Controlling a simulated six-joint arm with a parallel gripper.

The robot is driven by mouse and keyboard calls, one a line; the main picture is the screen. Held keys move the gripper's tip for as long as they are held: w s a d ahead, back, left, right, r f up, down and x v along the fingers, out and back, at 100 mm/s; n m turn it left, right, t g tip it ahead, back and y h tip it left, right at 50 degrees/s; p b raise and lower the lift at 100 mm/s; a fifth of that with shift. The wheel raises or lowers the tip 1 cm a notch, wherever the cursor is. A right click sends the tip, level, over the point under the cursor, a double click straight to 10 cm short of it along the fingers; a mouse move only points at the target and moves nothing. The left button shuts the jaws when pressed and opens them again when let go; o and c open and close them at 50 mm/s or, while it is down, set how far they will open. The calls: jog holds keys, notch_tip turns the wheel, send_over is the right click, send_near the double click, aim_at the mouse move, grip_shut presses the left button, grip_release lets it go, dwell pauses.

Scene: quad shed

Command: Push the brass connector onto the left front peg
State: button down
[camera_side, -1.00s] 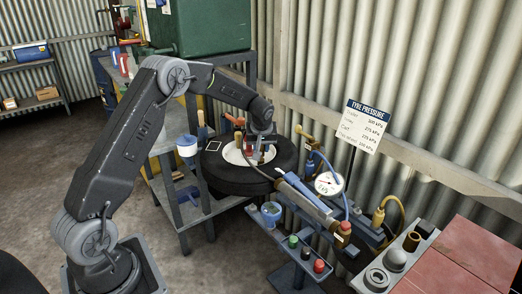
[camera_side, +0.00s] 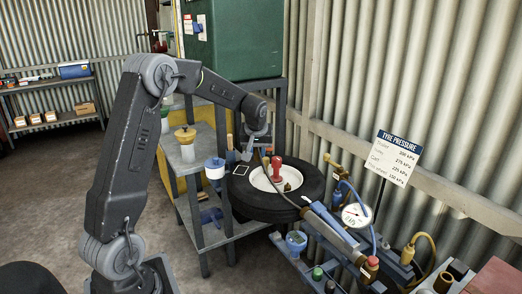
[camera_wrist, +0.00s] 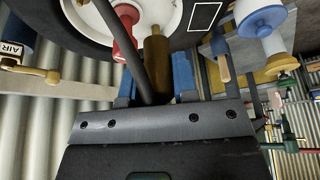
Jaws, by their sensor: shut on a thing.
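In the wrist view the brass connector (camera_wrist: 156,62) is a dull brass cylinder between the two blue fingers of my gripper (camera_wrist: 155,85), which is shut on it. A dark hose (camera_wrist: 122,45) passes beside it. In the side view my gripper (camera_side: 254,154) is over the left part of the black tyre (camera_side: 245,202), beside the red-knobbed piece (camera_side: 277,170). The connector is hard to make out there. The white disc (camera_wrist: 165,12) inside the tyre lies beyond the connector in the wrist view. I cannot pick out the left front peg in either view.
A pressure gauge (camera_side: 354,215), a yellow hose (camera_side: 433,245) and small coloured caps stand to the right. A blue-and-white pot (camera_side: 215,170) is left of the tyre. The corrugated wall (camera_side: 440,90) is close behind. Open floor (camera_side: 70,220) lies at the left.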

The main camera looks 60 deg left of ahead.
jog(key=d+f, duration=0.1)
jog(key=d, duration=0.2)
jog(key=d+f+m, duration=0.1)
jog(key=d, duration=0.3)
jog(key=s+d+f+m, duration=0.1)
jog(key=d, duration=0.2)
jog(key=shift+d+t, duration=0.3)
jog(key=m+h, duration=0.1)
jog(key=m, duration=0.1)
send_over(278, 233)
jog(key=a, duration=0.1)
notch_tip(278, 233, down, 3)
jog(key=shift+t, duration=0.3)
jog(key=shift+w+d+f, duration=0.1)
jog(key=shift+w+f, duration=0.05)
jog(key=shift+f, duration=1.35)
jog(key=shift+w+d+f, duration=0.1)
jog(key=shift+f, duration=1.4)
jog(key=shift+f, duration=0.45)
jog(key=c, duration=1.2)
grip_release()
jog(key=shift+v, duration=5.45)
jog(key=shift+a+r, duration=0.15)
